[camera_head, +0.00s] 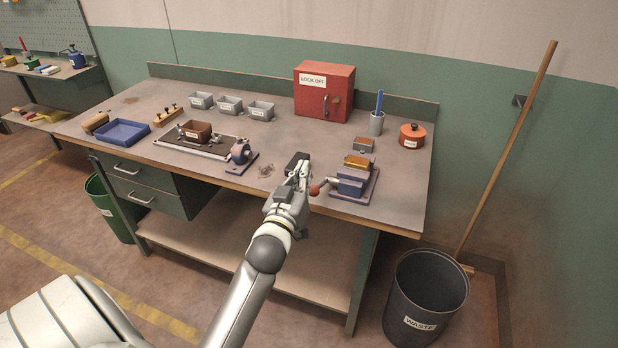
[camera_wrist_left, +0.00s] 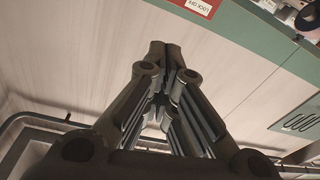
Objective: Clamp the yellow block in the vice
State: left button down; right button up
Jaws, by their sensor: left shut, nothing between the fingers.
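The yellow block (camera_head: 357,161) sits at the top of the blue vice (camera_head: 352,187), near the front right of the bench. I cannot tell whether the jaws touch it. The vice's handle has a red knob (camera_head: 315,190) and points left. My left gripper (camera_head: 303,165) is just left of the vice, close to the knob; contact with it cannot be made out. Its fingers are together and empty, as the left wrist view (camera_wrist_left: 166,50) also shows. My right gripper is not in view.
A red lock-off box (camera_head: 323,93) stands at the back of the bench, with a grey cup (camera_head: 376,124) and an orange pot (camera_head: 412,136) to its right. A hopper fixture (camera_head: 197,132) and a blue tray (camera_head: 122,132) are on the left. A waste bin (camera_head: 427,290) stands front right.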

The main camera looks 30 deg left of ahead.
pick_arm(q)
jog(key=x, duration=0.3)
jog(key=shift+w+r+p, duration=0.1)
jog(key=shift+r+p, duration=0.05)
jog(key=shift+p, duration=0.15)
jog(key=f, duration=0.2)
jog(key=shift+d+f, duration=0.25)
jog(key=shift+f, duration=0.15)
jog(key=shift+s+d+f, duration=0.25)
jog(key=shift+s+f, duration=0.15)
jog(key=shift+f, duration=0.25)
jog(key=shift+f, duration=0.1)
jog(key=shift+s+d+f+b, duration=0.1)
jog(key=shift+s+f+b, duration=0.1)
jog(key=shift+f, duration=0.25)
jog(key=shift+s+d+f+b, duration=0.1)
jog(key=shift+s+f+b, duration=0.15)
jog(key=shift+f, duration=0.2)
